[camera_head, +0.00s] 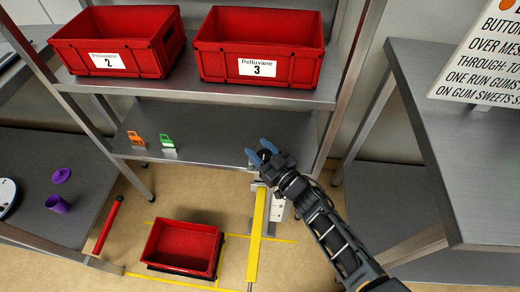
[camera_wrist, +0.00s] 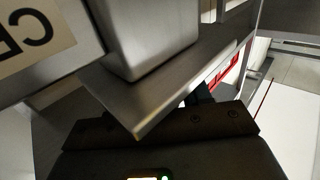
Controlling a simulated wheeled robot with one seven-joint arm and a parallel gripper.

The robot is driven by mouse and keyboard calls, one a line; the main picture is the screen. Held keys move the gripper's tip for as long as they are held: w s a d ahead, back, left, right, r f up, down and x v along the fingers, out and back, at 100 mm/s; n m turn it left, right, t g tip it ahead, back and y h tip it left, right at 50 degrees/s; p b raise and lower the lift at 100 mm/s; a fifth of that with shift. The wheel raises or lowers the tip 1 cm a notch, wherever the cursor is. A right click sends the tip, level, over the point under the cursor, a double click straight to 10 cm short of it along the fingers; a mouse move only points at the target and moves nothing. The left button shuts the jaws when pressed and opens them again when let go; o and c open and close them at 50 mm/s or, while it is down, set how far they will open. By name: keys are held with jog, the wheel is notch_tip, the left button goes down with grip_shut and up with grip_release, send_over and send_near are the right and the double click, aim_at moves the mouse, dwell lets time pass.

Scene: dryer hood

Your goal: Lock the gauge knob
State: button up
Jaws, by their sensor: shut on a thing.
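My gripper (camera_head: 261,152) is at the front edge of the middle shelf, above the top of a grey and yellow upright gauge (camera_head: 257,215). Its blue fingertips are closed around a small dark piece, which appears to be the gauge knob (camera_head: 264,155); the fingers hide most of it. In the wrist view my dark gripper body fills the bottom, and a grey metal plate (camera_wrist: 165,85) with a block on it hides the fingertips. Whether the knob is locked cannot be seen.
Red crates labelled 2 (camera_head: 118,40) and 3 (camera_head: 260,48) stand on the upper shelf. Orange (camera_head: 136,140) and green (camera_head: 168,145) tags are on the middle shelf (camera_head: 215,125). An empty red crate (camera_head: 183,248) is below. A grey table (camera_head: 460,130) stands right of my arm.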

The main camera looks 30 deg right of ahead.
jog(key=c, duration=0.3)
